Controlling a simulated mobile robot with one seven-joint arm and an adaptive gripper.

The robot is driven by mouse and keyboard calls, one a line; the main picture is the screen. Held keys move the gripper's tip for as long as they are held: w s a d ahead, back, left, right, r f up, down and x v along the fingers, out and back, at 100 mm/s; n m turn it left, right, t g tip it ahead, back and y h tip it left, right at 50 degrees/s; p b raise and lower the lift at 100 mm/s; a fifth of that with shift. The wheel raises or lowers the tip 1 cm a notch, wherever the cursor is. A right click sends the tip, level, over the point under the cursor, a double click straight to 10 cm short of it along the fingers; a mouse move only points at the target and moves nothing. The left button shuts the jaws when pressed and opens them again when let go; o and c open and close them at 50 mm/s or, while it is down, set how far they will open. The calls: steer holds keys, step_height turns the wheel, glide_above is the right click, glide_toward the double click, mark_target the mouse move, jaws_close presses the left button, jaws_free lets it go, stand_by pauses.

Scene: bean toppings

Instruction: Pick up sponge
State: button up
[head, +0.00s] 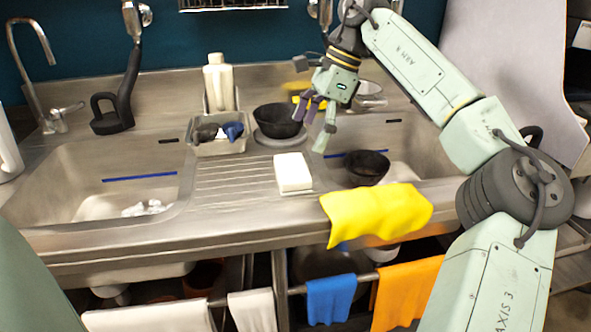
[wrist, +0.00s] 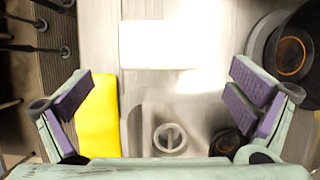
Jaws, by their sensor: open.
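A white rectangular block, likely the sponge (head: 293,173), lies flat on the steel counter between the two basins, near the front. It also shows at the top of the wrist view (wrist: 158,44), beyond my fingertips, bright and partly washed out. My gripper (head: 317,118) hangs above the right basin, to the right of and above the block. In the wrist view my gripper (wrist: 160,88) has its purple-padded fingers spread wide with nothing between them. The block is clear of both fingers.
A yellow cloth (head: 375,212) drapes over the front edge. A dark bowl (head: 366,167) sits at the right basin; another dark bowl (head: 278,121) stands behind the block. A grey tray (head: 216,146) holds dark and blue items. The ribbed drainboard (head: 235,180) is clear.

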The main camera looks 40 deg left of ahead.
mark_target(292, 166)
steer(key=p+x, duration=0.1)
steer(key=x, duration=0.8)
steer(key=shift+s+a+r, duration=0.1)
steer(key=shift+s+a, duration=0.1)
steer(key=shift+c, duration=0.4)
steer(key=c, duration=0.8)
steer(key=shift+r, duration=0.15)
steer(key=shift+r+b, duration=0.35)
steer(key=shift+r, duration=1.05)
steer(key=shift+s+d+r, duration=0.15)
steer(key=shift+s+d, duration=0.05)
steer(key=shift+s, duration=0.05)
steer(key=s+d+b, duration=0.1)
steer(key=s+d, duration=0.2)
steer(key=s, duration=0.1)
steer(key=s+d+r+b, duration=0.1)
steer(key=s+d+b, duration=0.1)
steer(key=s, duration=0.2)
steer(key=s+d+b, duration=0.1)
steer(key=s+d, duration=0.2)
steer(key=s, duration=0.1)
steer(key=shift+s+d+r+b, duration=0.3)
steer(key=shift+d+r+b, duration=0.05)
steer(key=shift+b, duration=0.05)
